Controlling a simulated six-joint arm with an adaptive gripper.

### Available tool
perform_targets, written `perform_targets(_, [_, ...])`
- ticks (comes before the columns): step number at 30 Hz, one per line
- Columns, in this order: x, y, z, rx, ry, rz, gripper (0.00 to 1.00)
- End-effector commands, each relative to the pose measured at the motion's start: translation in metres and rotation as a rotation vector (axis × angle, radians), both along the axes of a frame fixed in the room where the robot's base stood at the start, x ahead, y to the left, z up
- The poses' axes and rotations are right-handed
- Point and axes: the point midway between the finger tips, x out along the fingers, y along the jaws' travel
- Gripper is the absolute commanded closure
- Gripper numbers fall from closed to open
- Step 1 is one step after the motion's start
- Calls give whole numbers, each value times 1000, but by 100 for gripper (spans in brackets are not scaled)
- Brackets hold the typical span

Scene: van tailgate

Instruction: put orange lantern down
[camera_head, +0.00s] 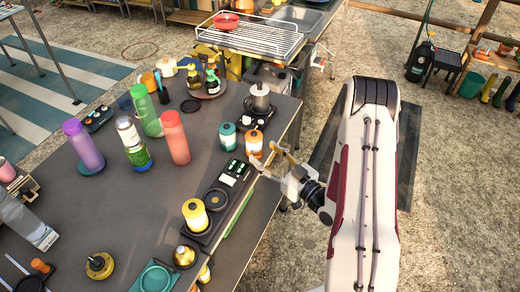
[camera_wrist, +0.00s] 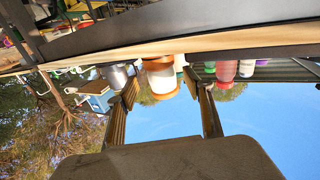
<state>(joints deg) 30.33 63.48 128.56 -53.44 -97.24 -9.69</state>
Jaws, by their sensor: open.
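The orange lantern (camera_head: 254,143), with a pale body and orange ends, stands upright on the grey table near its right edge. My gripper (camera_head: 268,160) is open at that edge, just on the near right side of the lantern. The upside-down wrist view shows the lantern (camera_wrist: 160,78) in the gap between the spread fingers of my gripper (camera_wrist: 160,90). The fingers look apart from it, and I cannot tell how far its body reaches between them.
A teal lantern (camera_head: 227,136) stands just left of the orange one. A metal pot (camera_head: 260,98) is behind it. A yellow lantern (camera_head: 195,215) stands on a dark tray nearer the front. Tall bottles, including a red one (camera_head: 174,138), stand further left. The table middle is clear.

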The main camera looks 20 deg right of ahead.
Motion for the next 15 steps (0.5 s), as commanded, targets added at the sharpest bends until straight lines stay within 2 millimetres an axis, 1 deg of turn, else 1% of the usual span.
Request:
perform_targets(1, [-5, -3, 0, 1, 2, -2, 49])
perform_targets(6, [-15, -7, 0, 1, 0, -1, 49])
perform_targets(15, [-20, -8, 0, 1, 0, 0, 49])
